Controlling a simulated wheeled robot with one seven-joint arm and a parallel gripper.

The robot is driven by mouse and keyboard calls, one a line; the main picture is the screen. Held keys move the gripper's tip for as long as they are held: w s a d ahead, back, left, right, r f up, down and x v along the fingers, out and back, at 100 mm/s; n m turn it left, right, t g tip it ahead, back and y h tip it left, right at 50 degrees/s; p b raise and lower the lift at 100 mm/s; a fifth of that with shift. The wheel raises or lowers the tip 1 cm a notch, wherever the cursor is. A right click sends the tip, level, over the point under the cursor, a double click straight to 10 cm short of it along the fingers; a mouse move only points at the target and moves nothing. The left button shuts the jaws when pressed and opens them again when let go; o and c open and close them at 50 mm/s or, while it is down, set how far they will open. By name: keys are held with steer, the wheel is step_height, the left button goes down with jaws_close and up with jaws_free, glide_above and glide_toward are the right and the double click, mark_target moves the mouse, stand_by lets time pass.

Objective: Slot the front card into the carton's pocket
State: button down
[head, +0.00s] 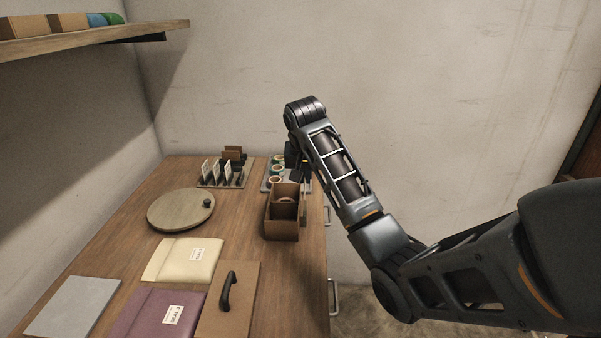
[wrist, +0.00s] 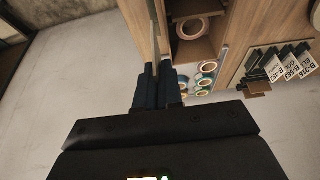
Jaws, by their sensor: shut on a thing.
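The carton (head: 282,227) is an open brown box near the table's right edge, with a tape roll (head: 286,200) inside. It also shows at the top of the wrist view (wrist: 207,47). My gripper (head: 301,168) is just behind the carton in the head view, partly hidden by my arm. In the wrist view my dark fingers (wrist: 158,70) are shut on a thin strip (wrist: 154,28), seen nearly edge-on beside the carton. It looks like the front card; its face and lower end do not show clearly. I cannot make out the pocket.
A rack (head: 222,182) holds several upright labelled cards. A tray (head: 268,187) of tape rolls lies behind the carton.

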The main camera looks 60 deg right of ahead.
steer(key=shift+f+b, duration=0.55)
steer(key=shift+f, duration=2.9)
steer(key=shift+r, duration=0.1)
steer(key=shift+w+p, duration=0.15)
steer(key=shift+p, duration=0.4)
steer(key=c, duration=1.2)
jaws_free()
steer(key=shift+r, duration=0.15)
